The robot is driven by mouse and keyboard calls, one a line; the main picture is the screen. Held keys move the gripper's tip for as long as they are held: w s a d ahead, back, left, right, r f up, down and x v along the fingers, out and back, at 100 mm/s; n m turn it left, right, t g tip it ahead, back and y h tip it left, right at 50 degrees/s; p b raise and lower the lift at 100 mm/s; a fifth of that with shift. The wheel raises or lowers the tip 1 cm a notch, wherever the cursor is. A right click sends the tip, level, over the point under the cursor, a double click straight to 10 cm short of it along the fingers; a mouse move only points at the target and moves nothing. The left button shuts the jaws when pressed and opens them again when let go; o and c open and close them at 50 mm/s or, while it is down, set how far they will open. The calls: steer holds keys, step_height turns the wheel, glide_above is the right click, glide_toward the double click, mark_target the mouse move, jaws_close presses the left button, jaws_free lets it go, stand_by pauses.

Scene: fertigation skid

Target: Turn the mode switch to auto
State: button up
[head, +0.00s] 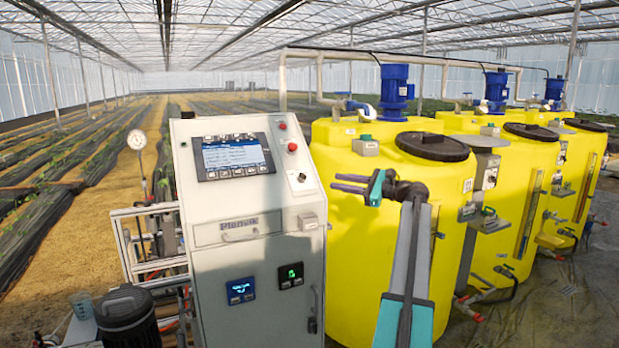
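A pale grey control cabinet (210,267) stands left of centre in the head view. On its sloped top panel, a small dark knob (301,177) on a light plate looks like the mode switch; its position and labels are too small to read. My gripper (336,183) is to the right of this knob in the picture, in front of a yellow tank, with its fingers pointing left. The two dark fingers are apart with a gap between them, and nothing shows in the gap. The fingertips appear clear of the knob, but the depth between them is hard to tell.
Above the knob sit two red round controls (292,147) and a lit screen (234,156) with keys. Several yellow tanks (352,270) with black lids and blue motors stand at the right. A pressure gauge (137,140) and a black canister (126,318) are at the left.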

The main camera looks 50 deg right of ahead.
mark_target(306, 176)
steer(key=shift+s+d, duration=0.25)
steer(key=shift+s, duration=0.05)
steer(key=shift+w, duration=0.1)
steer(key=p+x, duration=0.4)
steer(key=x, duration=0.9)
steer(key=shift+w, duration=0.2)
jaws_close()
steer(key=shift+a+f, duration=0.1)
